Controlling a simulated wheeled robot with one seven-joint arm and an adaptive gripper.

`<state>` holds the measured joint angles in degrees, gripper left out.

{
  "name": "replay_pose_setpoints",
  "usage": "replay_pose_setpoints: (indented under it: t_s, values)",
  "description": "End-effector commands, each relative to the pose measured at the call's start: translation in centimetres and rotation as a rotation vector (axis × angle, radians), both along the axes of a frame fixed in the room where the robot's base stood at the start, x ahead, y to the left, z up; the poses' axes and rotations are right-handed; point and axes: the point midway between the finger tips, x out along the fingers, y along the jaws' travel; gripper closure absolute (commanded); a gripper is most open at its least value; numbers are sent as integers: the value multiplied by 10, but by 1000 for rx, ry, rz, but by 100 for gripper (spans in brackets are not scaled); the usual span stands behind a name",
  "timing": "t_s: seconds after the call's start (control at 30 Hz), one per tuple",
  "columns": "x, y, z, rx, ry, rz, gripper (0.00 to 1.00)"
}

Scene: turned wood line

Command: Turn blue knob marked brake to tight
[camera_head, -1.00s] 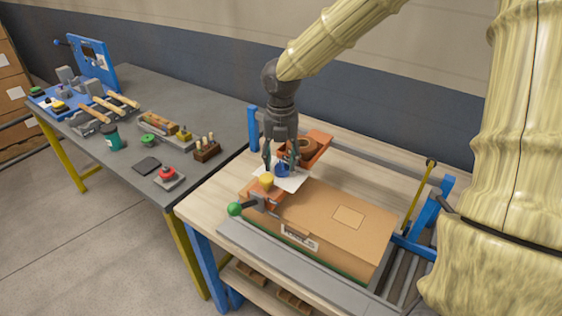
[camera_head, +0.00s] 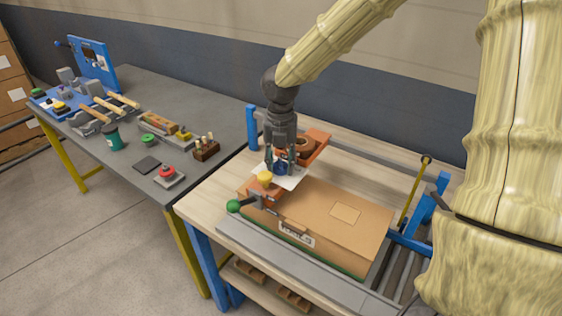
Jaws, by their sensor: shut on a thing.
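The blue knob (camera_head: 281,168) stands on a white plate (camera_head: 291,181) behind the cardboard-coloured box on the wooden table. My gripper (camera_head: 281,167) points down over it, with its fingers shut on the knob's sides. The fingers hide part of the knob. The brake label and the tight mark cannot be read in this view.
A yellow knob (camera_head: 264,178) on an orange block is just in front of the blue knob. An orange bracket (camera_head: 318,143) stands close behind right. A green ball handle (camera_head: 233,206) and a brown box (camera_head: 335,225) are in front. The grey bench (camera_head: 200,105) lies left.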

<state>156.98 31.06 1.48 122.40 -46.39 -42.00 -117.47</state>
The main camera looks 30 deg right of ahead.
Motion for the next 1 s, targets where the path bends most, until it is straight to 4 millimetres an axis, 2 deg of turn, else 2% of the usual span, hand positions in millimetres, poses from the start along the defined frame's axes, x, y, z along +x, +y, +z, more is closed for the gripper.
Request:
replay_pose_setpoints:
  t_s: [0.37, 1.0]
  values:
    - [-2, 0, 1, -2, 5, -196, 88]
    - [-2, 0, 0, -2, 5, -800, 88]
